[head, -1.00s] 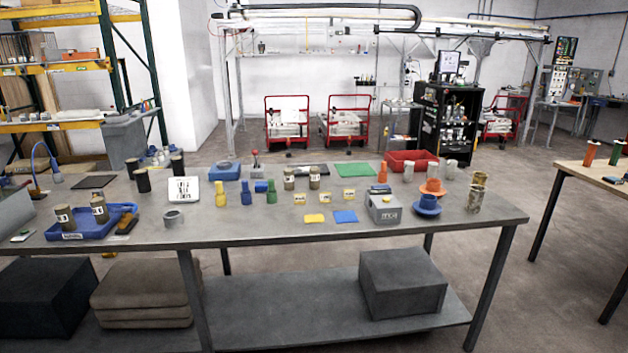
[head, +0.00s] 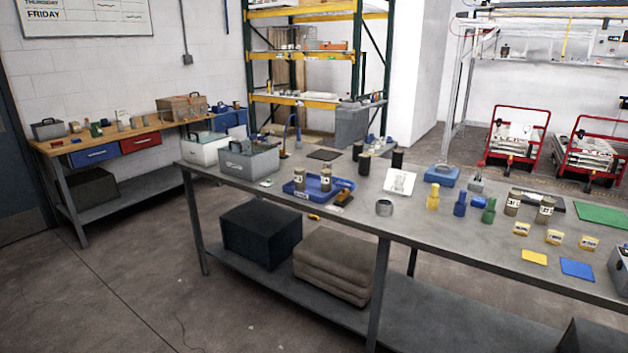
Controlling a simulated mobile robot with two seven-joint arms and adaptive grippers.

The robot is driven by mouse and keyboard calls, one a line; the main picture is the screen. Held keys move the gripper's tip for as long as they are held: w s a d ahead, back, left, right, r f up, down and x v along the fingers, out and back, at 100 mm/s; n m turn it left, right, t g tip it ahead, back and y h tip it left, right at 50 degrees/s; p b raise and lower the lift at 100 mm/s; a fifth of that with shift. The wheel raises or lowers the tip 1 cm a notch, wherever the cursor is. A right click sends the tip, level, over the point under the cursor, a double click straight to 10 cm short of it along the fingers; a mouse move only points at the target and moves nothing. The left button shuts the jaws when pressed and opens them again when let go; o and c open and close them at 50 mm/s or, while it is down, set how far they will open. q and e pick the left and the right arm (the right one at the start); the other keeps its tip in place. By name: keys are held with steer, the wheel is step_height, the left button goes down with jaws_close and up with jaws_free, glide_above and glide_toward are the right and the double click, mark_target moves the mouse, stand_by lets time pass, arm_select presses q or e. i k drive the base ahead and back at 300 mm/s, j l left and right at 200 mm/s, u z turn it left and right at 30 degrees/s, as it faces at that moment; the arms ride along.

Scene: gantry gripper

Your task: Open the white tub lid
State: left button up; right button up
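A white tub (head: 205,148) stands at the far left end of the grey metal table, behind a grey box with a handle. Its top looks closed, with a dark handle-like line over it; the lid's details are too small to tell. The grey box (head: 249,160) stands in front of it and hides part of its right side. Neither of my grippers shows in the head view.
A wooden bench (head: 105,143) stands behind at left. The floor left of the table is clear.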

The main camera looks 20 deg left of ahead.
mark_target(205, 133)
steer(key=i+j+z, duration=0.1)
steer(key=j, duration=0.6)
steer(key=i+j+z, duration=0.1)
steer(key=i+j, duration=0.15)
steer(key=j, duration=0.5)
steer(key=i+j+z, duration=0.1)
steer(key=j, duration=0.6)
steer(key=i+j+z, duration=0.1)
steer(key=j, duration=0.65)
steer(key=i+j+z, duration=0.1)
steer(key=j, duration=0.65)
